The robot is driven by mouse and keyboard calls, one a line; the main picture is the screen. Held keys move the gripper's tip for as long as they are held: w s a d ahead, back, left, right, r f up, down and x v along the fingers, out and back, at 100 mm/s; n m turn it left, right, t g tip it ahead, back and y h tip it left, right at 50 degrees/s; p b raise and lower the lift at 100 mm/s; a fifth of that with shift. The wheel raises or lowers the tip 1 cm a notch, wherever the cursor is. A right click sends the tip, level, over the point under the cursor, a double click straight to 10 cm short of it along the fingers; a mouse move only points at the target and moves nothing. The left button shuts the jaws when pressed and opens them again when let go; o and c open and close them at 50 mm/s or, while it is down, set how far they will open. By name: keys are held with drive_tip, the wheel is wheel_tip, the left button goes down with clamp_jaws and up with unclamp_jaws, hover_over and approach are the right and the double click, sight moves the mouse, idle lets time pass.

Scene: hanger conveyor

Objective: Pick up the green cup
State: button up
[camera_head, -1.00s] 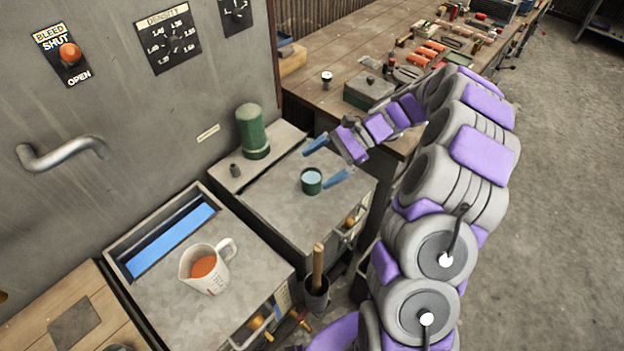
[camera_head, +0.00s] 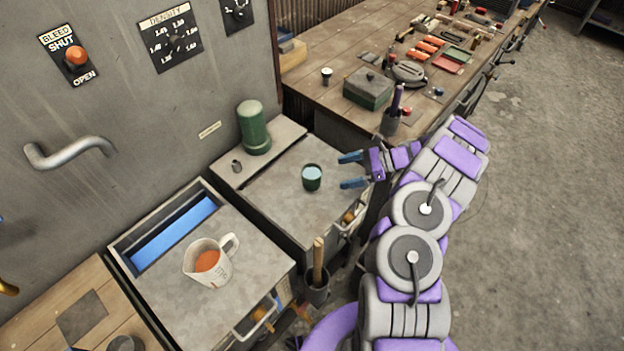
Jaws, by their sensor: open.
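The green cup (camera_head: 312,178) stands upright on the grey cabinet top (camera_head: 290,208), with pale liquid or a light inside showing at its mouth. My gripper (camera_head: 350,171) is open and empty, its two blue fingers spread, to the right of the cup. The fingers point left towards the cup, and a gap shows between them and it. Nothing hides the cup.
A green cylinder (camera_head: 253,128) and a small grey piece (camera_head: 236,166) stand behind the cup. A white jug with orange liquid (camera_head: 207,262) stands on the nearer cabinet. A wooden workbench (camera_head: 335,58) with a green box (camera_head: 368,89) and tools lies behind.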

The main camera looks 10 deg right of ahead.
drive_tip(key=b+x, duration=0.1)
drive_tip(key=x, duration=0.5)
drive_tip(key=shift+a+f, duration=0.1)
drive_tip(key=shift+f, duration=0.05)
drive_tip(key=shift+w+b+x, duration=0.25)
drive_tip(key=shift+b+x, duration=0.15)
drive_tip(key=shift+x, duration=1.2)
drive_tip(key=shift+w+b+x, duration=0.2)
drive_tip(key=shift+b+x, duration=0.15)
drive_tip(key=shift+x, duration=1.2)
drive_tip(key=shift+r, duration=0.25)
drive_tip(key=shift+c, duration=0.2)
drive_tip(key=c, duration=1.1)
drive_tip(key=shift+c, duration=0.2)
